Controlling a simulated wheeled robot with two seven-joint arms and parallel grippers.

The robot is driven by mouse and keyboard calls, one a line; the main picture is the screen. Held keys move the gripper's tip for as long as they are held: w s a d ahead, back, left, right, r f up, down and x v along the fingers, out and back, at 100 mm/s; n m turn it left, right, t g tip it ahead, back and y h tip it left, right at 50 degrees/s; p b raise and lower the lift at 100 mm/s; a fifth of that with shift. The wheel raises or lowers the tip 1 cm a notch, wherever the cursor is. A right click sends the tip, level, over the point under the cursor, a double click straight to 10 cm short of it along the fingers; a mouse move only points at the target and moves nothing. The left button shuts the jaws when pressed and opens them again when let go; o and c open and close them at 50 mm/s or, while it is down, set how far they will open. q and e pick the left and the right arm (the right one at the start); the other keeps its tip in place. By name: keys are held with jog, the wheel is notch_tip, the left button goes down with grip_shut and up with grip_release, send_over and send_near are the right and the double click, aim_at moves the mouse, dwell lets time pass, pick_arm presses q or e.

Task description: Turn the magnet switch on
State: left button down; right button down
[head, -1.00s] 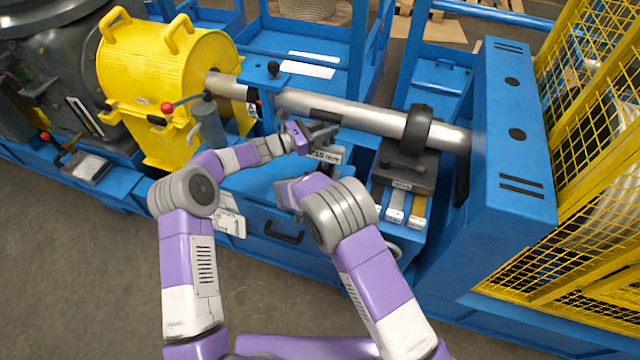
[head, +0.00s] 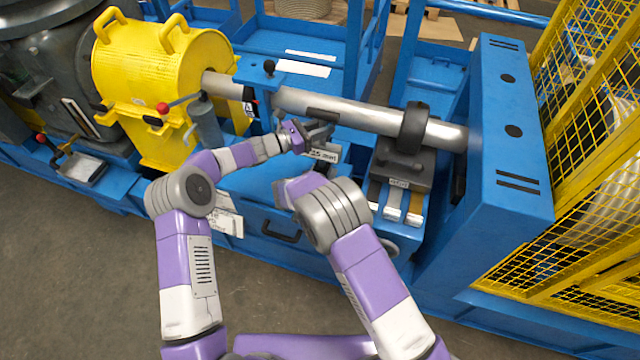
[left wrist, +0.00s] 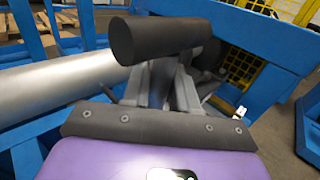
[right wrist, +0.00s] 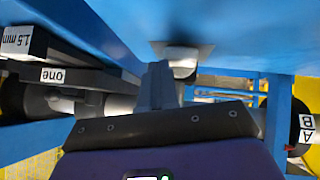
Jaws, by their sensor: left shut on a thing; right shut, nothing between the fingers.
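My left gripper (head: 322,132) is by the steel shaft (head: 350,114), just below a short dark bar (head: 322,115). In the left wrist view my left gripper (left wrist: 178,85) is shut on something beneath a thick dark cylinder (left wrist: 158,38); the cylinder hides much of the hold. My right gripper (right wrist: 160,80) is shut and empty, its tips just short of a round pale knob (right wrist: 182,55) on a light plate under a blue surface. I cannot tell whether they touch. In the head view my right arm hides this gripper. No part is clearly marked as the magnet switch.
A black block with a dark ring (head: 413,130) sits around the shaft at right, above several coloured strips (head: 392,206). A yellow housing (head: 150,75) with a red-knobbed lever is at left. A blue cabinet (head: 508,120) and yellow mesh guard (head: 590,170) bound the right.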

pick_arm(q)
jog(key=shift+s+d+r, duration=0.15)
pick_arm(e)
jog(key=shift+w+a+f, duration=0.1)
jog(key=shift+a+f, duration=0.1)
jog(key=shift+a, duration=0.5)
jog(key=shift+a+r, duration=0.1)
jog(key=shift+a, duration=0.05)
jog(key=s+r, duration=0.6)
jog(key=r, duration=0.1)
jog(key=shift+s+a, duration=0.4)
jog(key=shift+a, duration=0.05)
jog(key=shift+r, duration=0.1)
pick_arm(q)
jog(key=c, duration=0.8)
grip_release()
